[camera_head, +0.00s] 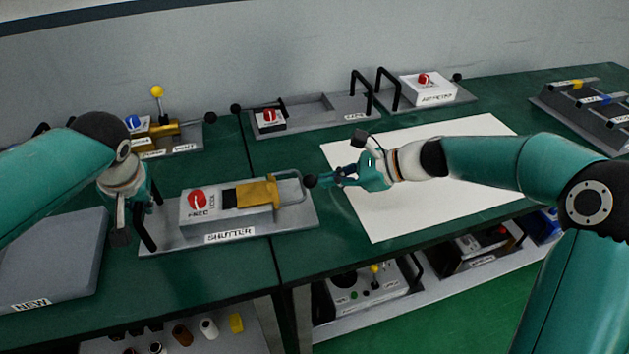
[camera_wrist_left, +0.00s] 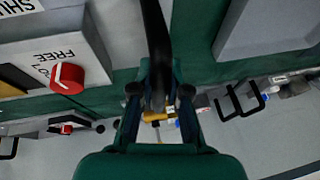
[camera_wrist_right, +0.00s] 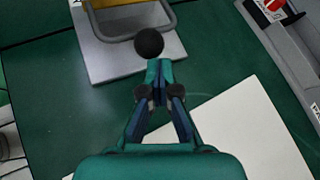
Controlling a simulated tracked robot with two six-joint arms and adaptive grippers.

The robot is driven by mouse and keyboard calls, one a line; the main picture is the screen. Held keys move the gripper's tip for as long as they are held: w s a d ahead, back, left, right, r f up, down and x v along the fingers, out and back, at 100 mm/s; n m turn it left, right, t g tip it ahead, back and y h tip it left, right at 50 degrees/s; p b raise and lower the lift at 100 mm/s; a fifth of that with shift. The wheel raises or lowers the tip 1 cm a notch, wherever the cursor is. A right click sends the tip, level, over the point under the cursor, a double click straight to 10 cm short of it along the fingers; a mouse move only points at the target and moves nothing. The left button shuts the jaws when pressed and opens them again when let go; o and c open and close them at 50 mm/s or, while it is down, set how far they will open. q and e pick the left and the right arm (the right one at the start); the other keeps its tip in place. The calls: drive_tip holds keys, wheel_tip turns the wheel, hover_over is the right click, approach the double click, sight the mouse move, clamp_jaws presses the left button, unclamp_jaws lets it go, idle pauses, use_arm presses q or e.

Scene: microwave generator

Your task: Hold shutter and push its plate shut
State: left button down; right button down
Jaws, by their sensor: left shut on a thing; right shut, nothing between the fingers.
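The shutter (camera_head: 160,239) is a grey base with a white box, a red knob (camera_head: 197,200) and a brass plate (camera_head: 257,192). A grey loop handle on its right end bears a black ball (camera_head: 311,181), also in the right wrist view (camera_wrist_right: 149,42). My left gripper (camera_head: 143,205) is shut on the black bar handle (camera_wrist_left: 157,40) at the shutter's left end. My right gripper (camera_head: 328,181) is shut and empty. Its fingertips (camera_wrist_right: 158,70) are right beside the black ball; I cannot tell whether they touch.
A white sheet (camera_head: 430,190) lies right of the shutter, under my right arm. Other devices (camera_head: 320,110) stand along the wall at the back. A grey block (camera_head: 50,260) is at the left. A lower shelf (camera_head: 340,325) holds more devices.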

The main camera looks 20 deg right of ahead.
sight(316, 179)
use_arm(q)
drive_tip(key=shift+f, duration=0.2)
use_arm(e)
drive_tip(key=shift+a, duration=1.65)
idle(0.4)
drive_tip(key=shift+d+r, duration=1.25)
drive_tip(key=shift+r, duration=0.25)
